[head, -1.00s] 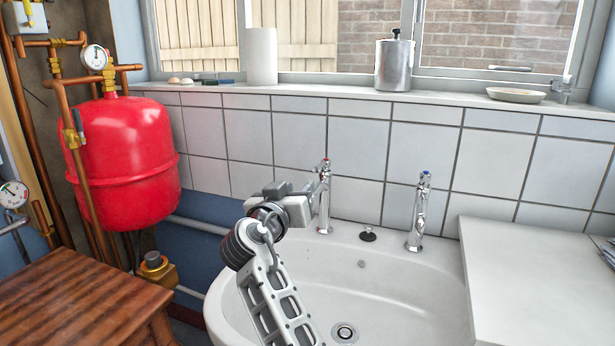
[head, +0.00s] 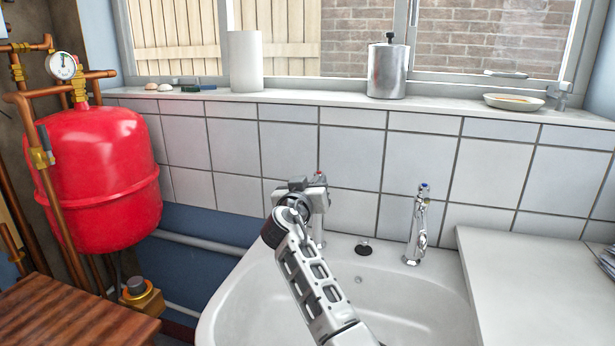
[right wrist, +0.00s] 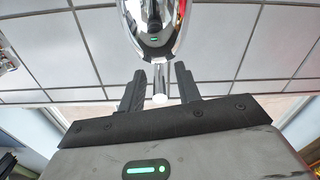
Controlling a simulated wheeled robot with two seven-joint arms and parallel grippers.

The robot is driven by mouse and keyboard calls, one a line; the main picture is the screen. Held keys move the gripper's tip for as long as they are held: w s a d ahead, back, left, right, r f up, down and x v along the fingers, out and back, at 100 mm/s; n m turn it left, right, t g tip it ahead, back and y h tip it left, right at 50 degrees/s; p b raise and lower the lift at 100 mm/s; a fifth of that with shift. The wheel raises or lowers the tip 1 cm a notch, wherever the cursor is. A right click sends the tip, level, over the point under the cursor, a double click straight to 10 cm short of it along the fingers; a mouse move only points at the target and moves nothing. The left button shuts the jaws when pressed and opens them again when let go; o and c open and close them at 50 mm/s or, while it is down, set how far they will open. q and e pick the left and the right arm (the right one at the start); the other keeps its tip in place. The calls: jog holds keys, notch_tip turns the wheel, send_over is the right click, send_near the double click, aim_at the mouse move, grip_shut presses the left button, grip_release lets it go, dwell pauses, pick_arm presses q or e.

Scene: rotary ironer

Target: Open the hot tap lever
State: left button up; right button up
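The hot tap (head: 319,181), chrome with a red mark on top, stands at the left of the basin's back edge. My right gripper (head: 314,194) is in front of it and hides much of its body. In the right wrist view the two dark fingers (right wrist: 160,90) are open with a gap between them. A chrome tap (right wrist: 156,25) is just beyond the fingertips, and a small pale round end (right wrist: 160,99) shows in the gap. I cannot tell whether a finger touches it. The cold tap (head: 419,222), with a blue mark, stands to the right. My left gripper is not in view.
The white basin (head: 235,308) lies below the taps, with a dark plug (head: 363,247) between them. A white counter (head: 535,285) is at the right. A red tank (head: 98,180) with copper pipes is at the left. The sill above holds a metal dispenser (head: 388,70).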

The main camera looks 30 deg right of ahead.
jog(key=shift+w+d, duration=0.25)
jog(key=shift+d, duration=0.1)
jog(key=shift+c, duration=0.3)
grip_shut()
